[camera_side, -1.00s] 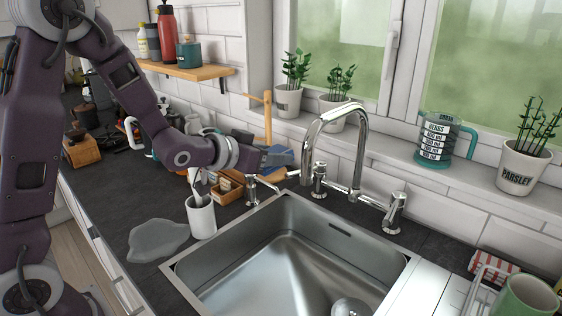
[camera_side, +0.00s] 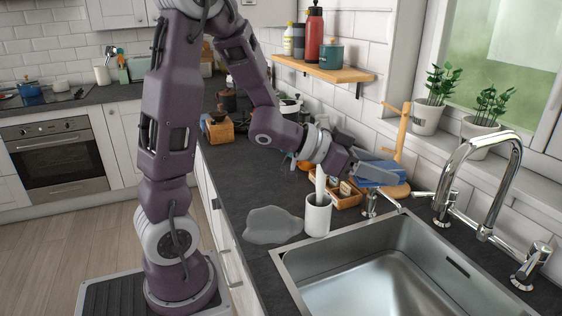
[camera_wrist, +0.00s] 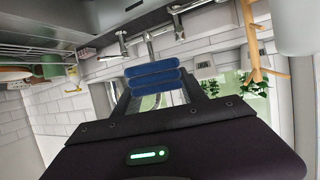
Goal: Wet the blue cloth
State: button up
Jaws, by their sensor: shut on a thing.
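The blue cloth (camera_wrist: 155,80) is folded into a thick pad between the fingers of my gripper (camera_wrist: 158,88) in the wrist view. In the side view my gripper (camera_side: 385,168) is stretched out to the right, shut on the cloth (camera_side: 372,176), which is partly hidden by the fingers. It is above the counter beside the back left corner of the sink. The steel sink (camera_side: 345,272) looks empty in the part that shows. The chrome tap (camera_side: 485,160) arches over its back edge, right of my gripper. No water stream is visible.
A wooden stand (camera_side: 403,130) rises just behind my gripper. A white cup (camera_side: 318,216) and a wooden box (camera_side: 348,199) stand below it. A grey puddle-like patch (camera_side: 272,225) lies on the counter. Potted plants (camera_side: 428,116) line the sill.

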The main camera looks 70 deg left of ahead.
jog(key=w+a+r+n+y, duration=0.1)
jog(key=w+a+n+y, duration=0.15)
jog(key=a, duration=0.65)
jog(key=n+g+y, duration=0.4)
jog(key=n+y, duration=0.6)
jog(key=y, duration=0.1)
send_over(276, 166)
jog(key=shift+t, duration=0.3)
notch_tip(276, 166, down, 20)
jog(key=shift+s+d+r, duration=0.1)
jog(key=shift+d, duration=0.05)
jog(key=shift+f, duration=0.6)
jog(key=o, duration=1.3)
jog(key=shift+o, duration=0.2)
